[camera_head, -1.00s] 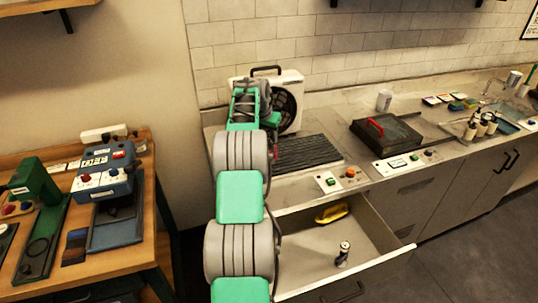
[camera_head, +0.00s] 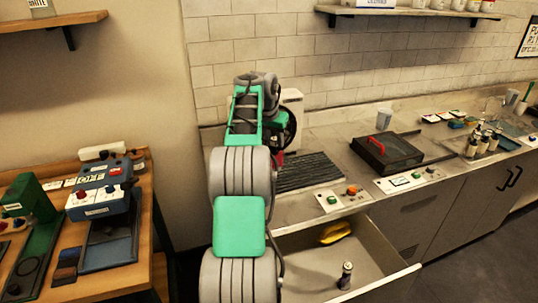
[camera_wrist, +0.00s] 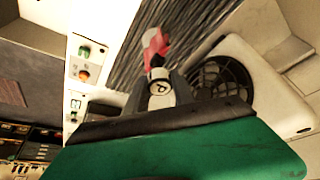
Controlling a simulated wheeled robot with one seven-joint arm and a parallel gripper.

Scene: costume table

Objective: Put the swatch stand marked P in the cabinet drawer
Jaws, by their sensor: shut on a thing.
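The swatch stand marked P (camera_wrist: 161,87) shows in the wrist view as a small pale round piece with a P, and a red swatch (camera_wrist: 155,47) stands out from it. My gripper (camera_wrist: 159,80) is shut on it, with grey fingers on either side, above the dark ribbed mat. In the head view my arm mostly hides the gripper; a bit of red (camera_head: 279,159) shows beside it. The cabinet drawer (camera_head: 384,241) is pulled open below the counter. A yellow thing (camera_head: 335,233) and a small dark cylinder (camera_head: 346,275) lie or stand inside it.
A white fan unit (camera_wrist: 262,85) stands close beside the gripper. The ribbed mat (camera_head: 312,172), button panels (camera_head: 341,198) and a dark lidded box with a red handle (camera_head: 390,155) are on the counter. A wooden bench with machines (camera_head: 105,200) is at left. The drawer's middle has free room.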

